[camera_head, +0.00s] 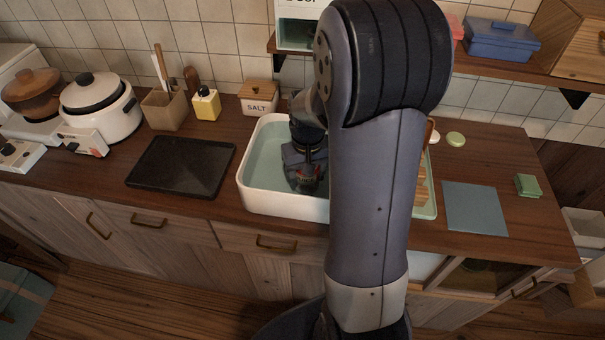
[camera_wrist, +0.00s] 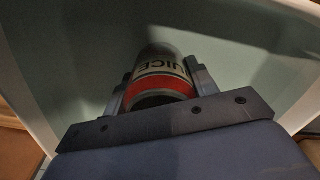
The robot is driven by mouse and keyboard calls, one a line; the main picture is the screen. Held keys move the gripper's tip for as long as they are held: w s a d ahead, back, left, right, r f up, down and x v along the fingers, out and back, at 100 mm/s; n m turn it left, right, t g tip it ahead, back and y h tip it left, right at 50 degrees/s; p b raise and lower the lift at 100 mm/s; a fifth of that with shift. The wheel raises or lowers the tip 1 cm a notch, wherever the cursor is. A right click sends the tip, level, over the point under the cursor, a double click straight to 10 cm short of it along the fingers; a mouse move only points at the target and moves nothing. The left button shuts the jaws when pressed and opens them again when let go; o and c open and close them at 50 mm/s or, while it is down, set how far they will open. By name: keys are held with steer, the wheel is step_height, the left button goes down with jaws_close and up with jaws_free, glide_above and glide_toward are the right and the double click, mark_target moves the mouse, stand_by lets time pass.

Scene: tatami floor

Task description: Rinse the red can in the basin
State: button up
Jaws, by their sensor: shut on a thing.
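The red can (camera_wrist: 162,80) is between the two fingers of my gripper (camera_wrist: 160,88) in the wrist view. It has a red band and a pale band with letters that read "UICE". My gripper is shut on it. In the head view my gripper (camera_head: 306,178) is down inside the white basin (camera_head: 285,202), and a little red of the can (camera_head: 308,181) shows at its tip. The basin has a pale green inside. My arm hides the basin's right part. I cannot tell whether the can touches the basin's bottom.
A black tray (camera_head: 181,166) lies left of the basin. A salt box (camera_head: 259,98) and a yellow bottle (camera_head: 206,104) stand behind it. A blue-grey mat (camera_head: 474,208) and a green sponge (camera_head: 528,185) lie on the right. A shelf (camera_head: 490,66) overhangs the back right.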

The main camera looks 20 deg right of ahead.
steer(key=shift+s+d, duration=0.4)
steer(key=shift+d, duration=0.2)
steer(key=shift+w+a, duration=0.7)
steer(key=shift+a, duration=0.35)
steer(key=shift+w+a, duration=0.7)
steer(key=shift+a, duration=0.35)
steer(key=shift+s+d, duration=0.7)
steer(key=shift+d, duration=0.35)
steer(key=shift+s+d, duration=0.7)
steer(key=shift+d, duration=0.35)
steer(key=shift+w+a+p, duration=0.15)
steer(key=shift+w+a, duration=0.55)
steer(key=shift+a, duration=0.35)
steer(key=shift+w+a+p, duration=0.15)
steer(key=shift+w+a, duration=0.55)
steer(key=shift+a, duration=0.35)
steer(key=shift+d, duration=0.1)
